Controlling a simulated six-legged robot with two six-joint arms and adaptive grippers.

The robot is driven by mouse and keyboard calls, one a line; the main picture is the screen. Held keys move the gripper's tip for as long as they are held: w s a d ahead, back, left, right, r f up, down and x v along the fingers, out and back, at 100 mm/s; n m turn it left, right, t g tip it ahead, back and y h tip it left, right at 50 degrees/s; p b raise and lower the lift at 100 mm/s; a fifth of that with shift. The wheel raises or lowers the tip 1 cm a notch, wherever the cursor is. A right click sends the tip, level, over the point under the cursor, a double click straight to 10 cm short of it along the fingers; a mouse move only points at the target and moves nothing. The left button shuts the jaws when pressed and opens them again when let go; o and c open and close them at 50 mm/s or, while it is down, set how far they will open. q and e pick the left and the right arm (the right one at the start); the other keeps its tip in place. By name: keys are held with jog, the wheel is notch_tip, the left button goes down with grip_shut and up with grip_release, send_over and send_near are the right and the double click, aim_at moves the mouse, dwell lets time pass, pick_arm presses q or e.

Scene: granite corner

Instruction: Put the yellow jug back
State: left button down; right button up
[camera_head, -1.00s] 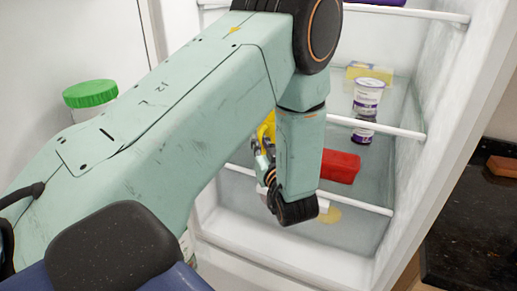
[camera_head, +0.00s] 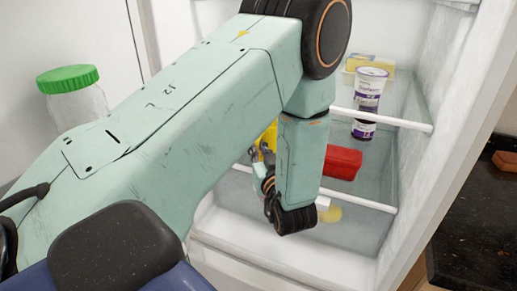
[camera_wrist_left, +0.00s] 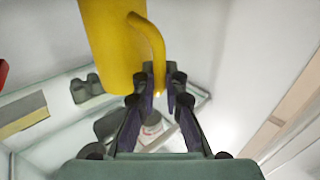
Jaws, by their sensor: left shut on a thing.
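The yellow jug (camera_head: 268,138) shows only in part in the head view, behind my left arm and inside the open fridge. In the left wrist view the jug (camera_wrist_left: 108,45) fills the upper middle, with its curved handle on its right. My left gripper (camera_wrist_left: 160,88) is shut on the jug at the lower end of the handle. In the head view the gripper (camera_head: 262,158) is mostly hidden by my wrist. My right gripper is in neither view.
The fridge's white-edged shelf (camera_head: 385,121) holds a purple and white tub (camera_head: 371,86) and a yellow box (camera_head: 352,64). A red box (camera_head: 342,163) sits lower. A green-lidded jar (camera_head: 75,98) stands left. A dark counter (camera_head: 480,225) lies right.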

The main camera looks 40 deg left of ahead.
pick_arm(q)
jog(key=shift+s+f, duration=0.15)
jog(key=shift+s, duration=0.05)
jog(key=c, duration=1.4)
grip_release()
jog(key=shift+w+f, duration=0.1)
jog(key=shift+w, duration=0.15)
jog(key=shift+s, duration=0.1)
jog(key=shift+s, duration=0.1)
jog(key=shift+r, duration=0.2)
